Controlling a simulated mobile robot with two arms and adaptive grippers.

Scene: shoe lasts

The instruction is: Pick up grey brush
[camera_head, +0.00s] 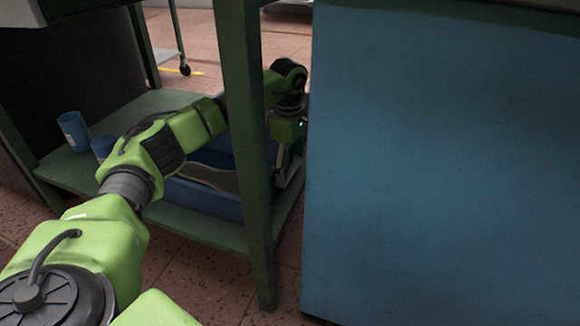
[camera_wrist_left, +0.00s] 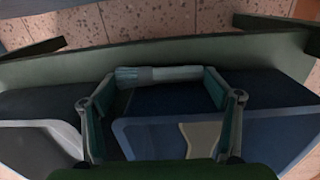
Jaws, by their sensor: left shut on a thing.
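The grey brush (camera_wrist_left: 160,75) lies crosswise between the fingertips of my left gripper (camera_wrist_left: 161,78) in the left wrist view. The fingers are closed on its two ends. It is seen in front of the green shelf edge; whether it touches the shelf I cannot tell. In the head view my left arm reaches under the table, and the left gripper (camera_head: 287,170) points down beside the green table leg. The brush cannot be made out there. My right gripper is not in view.
A blue bin (camera_head: 203,200) sits on the green lower shelf (camera_head: 60,170), near the arm. Two blue cups (camera_head: 74,131) stand at the left. The table leg (camera_head: 250,200) stands in front of the bin. A large blue panel (camera_head: 440,160) closes off the right.

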